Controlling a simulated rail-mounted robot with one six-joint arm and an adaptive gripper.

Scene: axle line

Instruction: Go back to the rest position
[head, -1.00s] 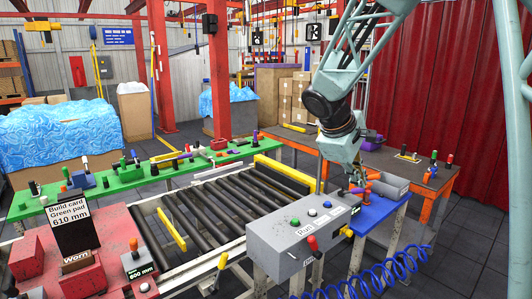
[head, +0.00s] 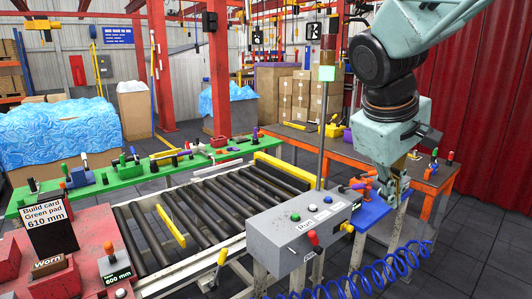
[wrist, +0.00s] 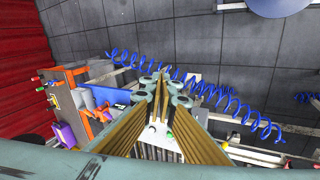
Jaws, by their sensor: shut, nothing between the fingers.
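My gripper (head: 396,188) hangs from the pale teal arm at the right of the head view, pointing down. It is beside and in front of the blue table (head: 368,212), above floor level. In the wrist view the fingers of my gripper (wrist: 163,85) meet at the tips, with nothing between them. The arm covers part of the orange-framed bench behind it.
A grey control box (head: 300,228) with buttons stands left of the gripper. A green-lit post (head: 326,73) rises behind it. A coiled blue hose (head: 365,272) runs below. The roller conveyor (head: 205,215) lies left; a red curtain (head: 480,120) hangs right.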

